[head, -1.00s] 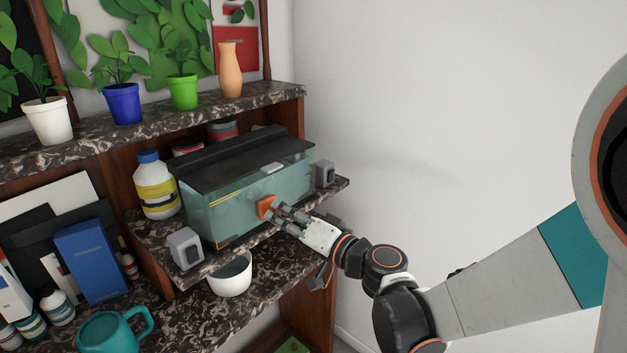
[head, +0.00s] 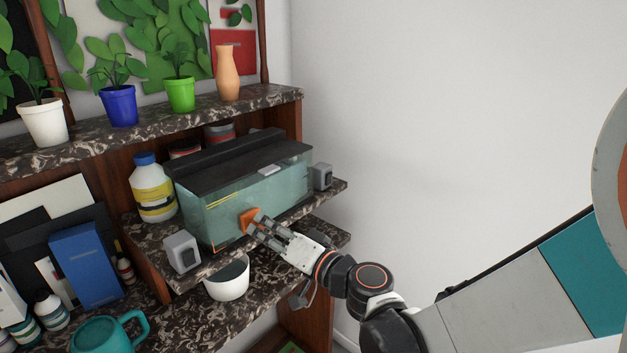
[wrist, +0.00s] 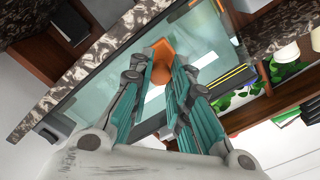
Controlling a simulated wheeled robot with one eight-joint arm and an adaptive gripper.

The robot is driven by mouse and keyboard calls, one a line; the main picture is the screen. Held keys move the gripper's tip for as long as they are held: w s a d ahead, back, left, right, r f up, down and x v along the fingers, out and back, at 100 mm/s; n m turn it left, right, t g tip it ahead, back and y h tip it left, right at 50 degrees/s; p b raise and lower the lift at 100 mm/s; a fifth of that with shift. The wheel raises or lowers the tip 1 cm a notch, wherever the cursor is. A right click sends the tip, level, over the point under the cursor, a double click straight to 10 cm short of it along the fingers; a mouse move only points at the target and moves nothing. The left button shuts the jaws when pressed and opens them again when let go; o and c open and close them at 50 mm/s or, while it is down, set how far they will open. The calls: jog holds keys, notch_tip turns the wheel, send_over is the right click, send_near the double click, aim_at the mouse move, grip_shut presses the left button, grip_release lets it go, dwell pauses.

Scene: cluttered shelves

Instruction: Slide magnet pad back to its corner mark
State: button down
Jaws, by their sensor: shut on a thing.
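The orange magnet pad (head: 248,220) lies against the front glass of the fish tank (head: 284,190), left of the middle of that pane. My gripper (head: 256,224) is shut on the pad from the front. In the wrist view the pad (wrist: 162,50) shows between the two teal fingers of my gripper (wrist: 163,72). An orange corner mark (head: 214,247) shows at the lower left of the front glass, left of the pad and apart from it. The fingers hide part of the pad.
Grey box-shaped devices stand left (head: 182,252) and right (head: 322,177) of the tank. A white bowl (head: 228,284) sits on the shelf below my gripper. A yellow-labelled bottle (head: 153,190) stands left of the tank. Space right of the shelves is clear.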

jog(key=shift+s+a+f+b, duration=0.15)
jog(key=shift+s+a, duration=0.45)
jog(key=shift+s, duration=0.2)
jog(key=shift+s+a+f+b, duration=0.1)
jog(key=shift+s+a+b, duration=0.05)
jog(key=shift+s+a, duration=0.6)
jog(key=shift+s+a+f+b, duration=0.15)
jog(key=shift+s+a, duration=0.3)
jog(key=shift+s, duration=0.45)
jog(key=c, duration=2.4)
grip_release()
jog(key=shift+s+a+f, duration=0.15)
jog(key=shift+s+a, duration=0.25)
jog(key=shift+s, duration=0.2)
jog(key=c, duration=1.4)
grip_release()
jog(key=shift+v, duration=3.5)
jog(key=shift+w, duration=0.1)
